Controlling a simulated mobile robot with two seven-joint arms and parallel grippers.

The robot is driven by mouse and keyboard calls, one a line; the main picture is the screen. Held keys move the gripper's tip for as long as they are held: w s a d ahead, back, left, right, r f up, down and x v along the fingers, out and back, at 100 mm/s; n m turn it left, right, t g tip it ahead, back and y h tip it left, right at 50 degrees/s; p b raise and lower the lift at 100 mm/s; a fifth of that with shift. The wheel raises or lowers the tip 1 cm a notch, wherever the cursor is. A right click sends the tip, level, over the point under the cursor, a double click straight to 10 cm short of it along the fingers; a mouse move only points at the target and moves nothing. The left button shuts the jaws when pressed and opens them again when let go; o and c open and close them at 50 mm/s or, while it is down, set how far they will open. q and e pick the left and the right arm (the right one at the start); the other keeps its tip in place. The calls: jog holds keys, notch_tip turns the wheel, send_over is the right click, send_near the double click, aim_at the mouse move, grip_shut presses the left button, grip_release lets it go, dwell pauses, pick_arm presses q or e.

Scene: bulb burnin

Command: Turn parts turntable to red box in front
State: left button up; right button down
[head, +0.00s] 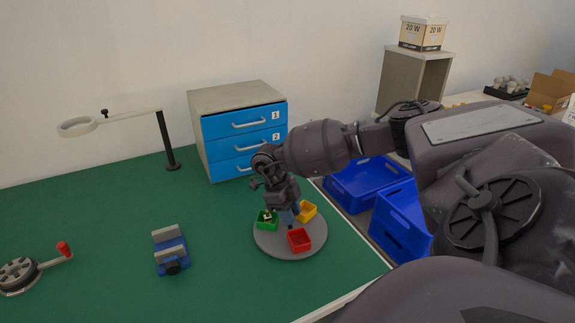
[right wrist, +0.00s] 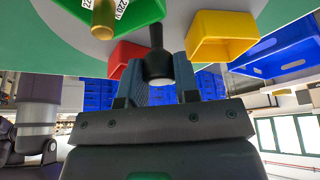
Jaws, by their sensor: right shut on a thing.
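The parts turntable (head: 272,244) is a round grey disc near the right edge of the green table. A red box (head: 299,240) sits at its near side, slightly right of centre. A green box (head: 262,226) is at its left and a yellow box (head: 307,209) at its far right. My right gripper (head: 287,217) is over the disc's middle, shut on the black centre knob (right wrist: 157,38). The right wrist view also shows the red box (right wrist: 122,55), yellow box (right wrist: 222,48) and green box (right wrist: 68,12). My left gripper is not in view.
A blue drawer cabinet (head: 245,131) stands behind the turntable. A blue vise (head: 171,252), a red-handled crank (head: 22,274) and a ring lamp (head: 78,127) are to the left. Blue bins (head: 360,187) stand beyond the table's right edge. The table between vise and turntable is clear.

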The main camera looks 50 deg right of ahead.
jog(key=shift+n+h, duration=0.3)
jog(key=shift+n, duration=0.5)
jog(key=c, duration=0.9)
grip_release()
jog(key=shift+o, duration=0.2)
jog(key=shift+r, duration=0.1)
jog(key=v, duration=1)
jog(key=shift+r, duration=0.3)
jog(key=shift+w+a, duration=0.1)
jog(key=shift+a, duration=0.05)
